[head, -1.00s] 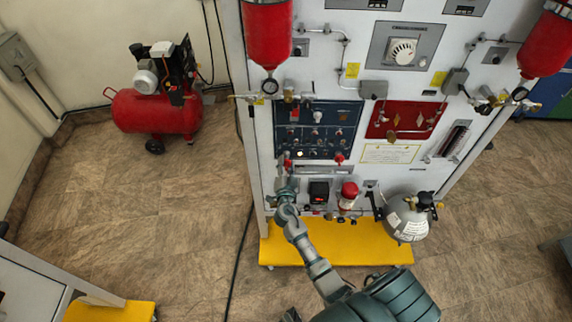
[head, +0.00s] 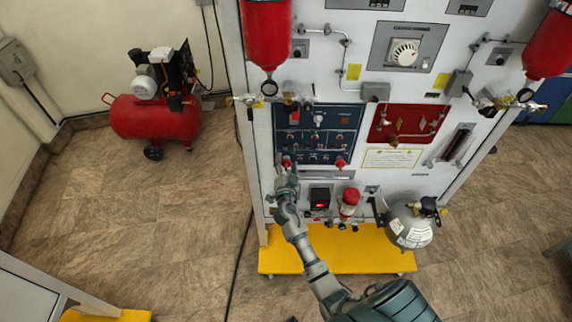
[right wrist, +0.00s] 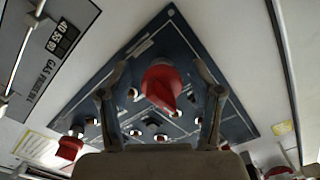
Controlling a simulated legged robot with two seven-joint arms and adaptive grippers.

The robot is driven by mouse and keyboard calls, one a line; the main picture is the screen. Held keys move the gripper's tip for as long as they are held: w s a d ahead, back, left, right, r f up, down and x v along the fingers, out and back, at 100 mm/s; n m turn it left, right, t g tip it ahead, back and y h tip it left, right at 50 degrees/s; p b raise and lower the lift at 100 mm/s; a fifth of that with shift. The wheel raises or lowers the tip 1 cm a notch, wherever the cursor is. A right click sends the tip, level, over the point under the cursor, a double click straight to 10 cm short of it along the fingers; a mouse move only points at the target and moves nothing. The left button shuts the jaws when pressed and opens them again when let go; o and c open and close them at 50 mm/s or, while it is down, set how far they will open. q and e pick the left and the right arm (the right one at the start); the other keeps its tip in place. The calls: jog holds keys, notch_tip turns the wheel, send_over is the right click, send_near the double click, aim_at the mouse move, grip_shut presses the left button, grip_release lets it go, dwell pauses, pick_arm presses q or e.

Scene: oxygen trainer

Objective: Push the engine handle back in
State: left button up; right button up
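A red handle (right wrist: 162,86) on the dark blue panel (right wrist: 205,72) stands between my right gripper's fingers in the right wrist view. My right gripper (right wrist: 160,70) is open. Its two fingers are on either side of the handle, with gaps visible. In the head view my right gripper (head: 290,176) is at the lower left of the blue panel (head: 318,132), just below a small red handle (head: 287,162). A second red handle (head: 340,163) is at the panel's lower right. No label tells which is the engine handle. My left gripper is not in view.
Below the panel are a black box with a red display (head: 320,197) and a red-topped cylinder (head: 350,196). A silver tank (head: 407,226) is at the right. Red bottles (head: 266,35) hang above. A red compressor (head: 155,117) stands on the floor at the left.

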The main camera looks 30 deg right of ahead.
jog(key=v, duration=1.2)
